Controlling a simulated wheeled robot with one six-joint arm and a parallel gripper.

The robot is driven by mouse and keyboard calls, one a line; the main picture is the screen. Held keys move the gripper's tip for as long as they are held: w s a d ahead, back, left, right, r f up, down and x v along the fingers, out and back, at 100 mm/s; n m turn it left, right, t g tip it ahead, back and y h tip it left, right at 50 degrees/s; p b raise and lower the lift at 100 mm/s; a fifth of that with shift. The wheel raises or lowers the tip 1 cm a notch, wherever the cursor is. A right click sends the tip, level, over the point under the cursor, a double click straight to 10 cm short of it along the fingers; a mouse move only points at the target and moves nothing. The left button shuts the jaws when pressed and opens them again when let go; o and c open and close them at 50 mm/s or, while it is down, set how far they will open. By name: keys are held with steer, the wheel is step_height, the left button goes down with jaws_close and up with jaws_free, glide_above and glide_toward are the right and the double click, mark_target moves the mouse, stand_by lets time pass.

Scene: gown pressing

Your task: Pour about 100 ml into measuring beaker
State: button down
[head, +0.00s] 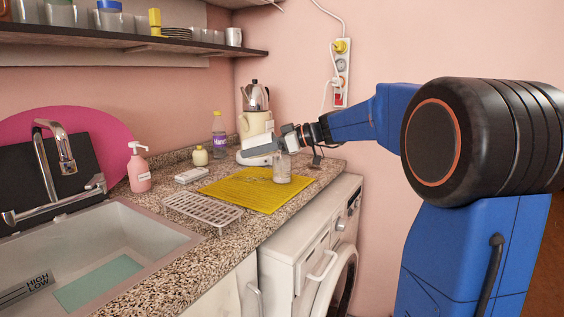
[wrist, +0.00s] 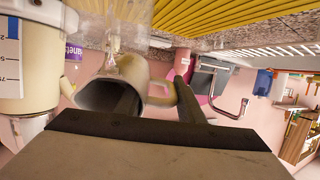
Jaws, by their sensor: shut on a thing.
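A small clear vessel (head: 282,170), looking like the measuring beaker, stands on the yellow mat (head: 240,192) in the head view. My gripper (head: 284,143) is just above it, small and partly lost against the cream kettle. In the wrist view, which looks upside down, my gripper's dark fingers (wrist: 158,100) are shut on a cream jug (wrist: 99,76) by its handle (wrist: 162,94). The jug's dark mouth faces the camera. A blurred clear patch lies beside its rim; I cannot tell whether it is liquid. The level in the beaker is too small to read.
The cream kettle (head: 254,126) stands close behind my gripper. A purple-labelled bottle (head: 219,142), a small pale bottle (head: 200,156) and a pink soap dispenser (head: 139,172) stand along the back. A drying rack (head: 204,211) lies left of the mat, beside the sink (head: 165,238).

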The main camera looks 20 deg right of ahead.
steer(key=shift+s+d+r+t+y, duration=0.15)
steer(key=shift+d+r+t+y, duration=0.15)
steer(key=shift+y, duration=0.2)
stand_by(0.3)
steer(key=shift+a+r+t+y, duration=0.1)
steer(key=shift+r+t+y, duration=0.2)
steer(key=shift+y, duration=0.1)
steer(key=h, duration=0.1)
steer(key=g+h, duration=0.1)
steer(key=a+g+h, duration=0.1)
steer(key=shift+w+f, duration=0.35)
stand_by(0.3)
steer(key=shift+f+g+h, duration=0.8)
steer(key=shift+h, duration=0.5)
